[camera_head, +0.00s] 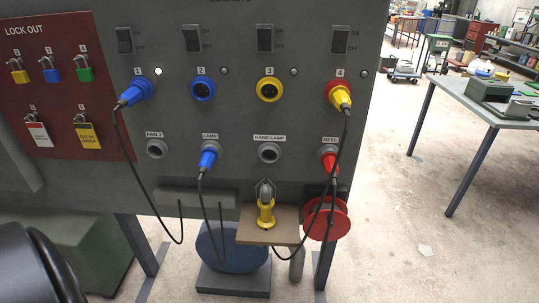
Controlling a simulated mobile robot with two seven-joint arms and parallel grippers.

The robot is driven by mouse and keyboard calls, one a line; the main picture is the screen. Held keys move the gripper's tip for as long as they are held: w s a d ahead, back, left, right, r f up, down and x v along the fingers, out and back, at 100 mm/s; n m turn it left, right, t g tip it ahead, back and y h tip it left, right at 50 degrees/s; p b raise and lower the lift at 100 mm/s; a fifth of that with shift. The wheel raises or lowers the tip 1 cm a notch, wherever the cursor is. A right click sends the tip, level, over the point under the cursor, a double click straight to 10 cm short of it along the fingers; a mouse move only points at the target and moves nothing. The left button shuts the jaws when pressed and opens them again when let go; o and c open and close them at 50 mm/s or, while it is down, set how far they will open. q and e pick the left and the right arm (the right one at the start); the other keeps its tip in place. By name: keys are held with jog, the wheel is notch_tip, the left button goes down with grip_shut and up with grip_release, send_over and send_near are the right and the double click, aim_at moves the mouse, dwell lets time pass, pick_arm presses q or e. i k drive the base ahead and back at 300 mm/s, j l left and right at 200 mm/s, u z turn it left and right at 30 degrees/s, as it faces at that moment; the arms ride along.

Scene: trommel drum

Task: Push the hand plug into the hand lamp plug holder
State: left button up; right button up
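The hand lamp plug holder (269,152) is a round grey socket under the "HAND LAMP" label on the grey panel. Its opening is empty. A yellow plug (340,98) sits in the red-ringed socket 4 at the upper right of the panel, its black cable hanging down. A yellow-handled hand lamp (266,212) stands on a small tan shelf below the holder. A black cable loops from near the shelf up towards socket 4; where it overlaps other cables I cannot trace it surely. Neither gripper is in view; a dark rounded part, probably mine, shows at the lower left.
A blue plug (137,91) is in socket 1, another blue plug (209,156) in the LAMP holder, and a red plug (329,160) in the REEL holder. Sockets 2 and 3 are empty. Cables hang before the panel near a red reel (340,220). Floor to the right is open.

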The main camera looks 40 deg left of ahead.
aim_at(339, 97)
jog(key=i+l, duration=0.35)
jog(key=i, duration=0.15)
jog(key=i+l, duration=0.4)
jog(key=i, duration=0.15)
jog(key=u, duration=2.2)
